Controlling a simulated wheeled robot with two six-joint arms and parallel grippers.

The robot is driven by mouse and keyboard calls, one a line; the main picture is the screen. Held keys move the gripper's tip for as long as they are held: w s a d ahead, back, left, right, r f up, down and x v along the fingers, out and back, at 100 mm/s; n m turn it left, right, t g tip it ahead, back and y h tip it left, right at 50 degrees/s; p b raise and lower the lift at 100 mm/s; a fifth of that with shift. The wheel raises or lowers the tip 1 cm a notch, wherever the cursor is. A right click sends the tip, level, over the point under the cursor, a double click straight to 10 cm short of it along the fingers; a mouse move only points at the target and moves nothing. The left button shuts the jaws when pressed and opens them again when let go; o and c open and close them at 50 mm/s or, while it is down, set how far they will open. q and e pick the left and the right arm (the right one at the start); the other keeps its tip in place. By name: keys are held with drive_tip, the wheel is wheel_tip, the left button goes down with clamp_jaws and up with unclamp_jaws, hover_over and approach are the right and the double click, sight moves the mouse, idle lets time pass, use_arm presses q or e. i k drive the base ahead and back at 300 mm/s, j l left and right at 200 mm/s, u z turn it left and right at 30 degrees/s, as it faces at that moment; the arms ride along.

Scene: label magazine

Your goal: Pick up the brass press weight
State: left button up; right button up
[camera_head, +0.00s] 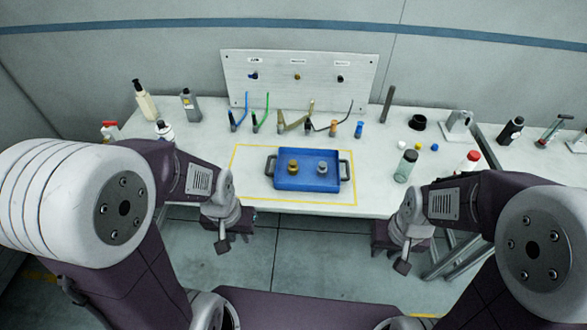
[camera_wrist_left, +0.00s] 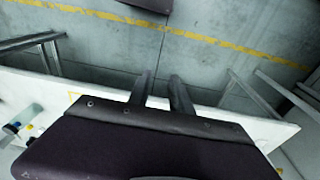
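The brass press weight (camera_head: 293,167) stands upright on the left side of a blue tray (camera_head: 334,185) on the table. A similar silver-grey weight (camera_head: 322,168) stands to its right in the tray. My left gripper (camera_head: 223,246) hangs in front of the table's near edge, left of the tray and apart from it. In the left wrist view its two fingers (camera_wrist_left: 162,82) stand apart with nothing between them. My right gripper (camera_head: 403,266) hangs in front of the table edge, right of the tray; its fingers are too small to judge.
Yellow tape (camera_head: 240,160) frames the tray area, which is otherwise clear. Behind stand several small tools and cables before a white panel (camera_head: 300,90). A greenish bottle (camera_head: 405,166) and a red-capped bottle (camera_head: 470,161) stand at right, near my right arm. Bottles (camera_head: 145,100) stand at back left.

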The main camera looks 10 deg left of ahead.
sight(292, 168)
drive_tip(key=i+l, duration=0.1)
drive_tip(key=i, duration=1.05)
drive_tip(key=j+u, duration=0.05)
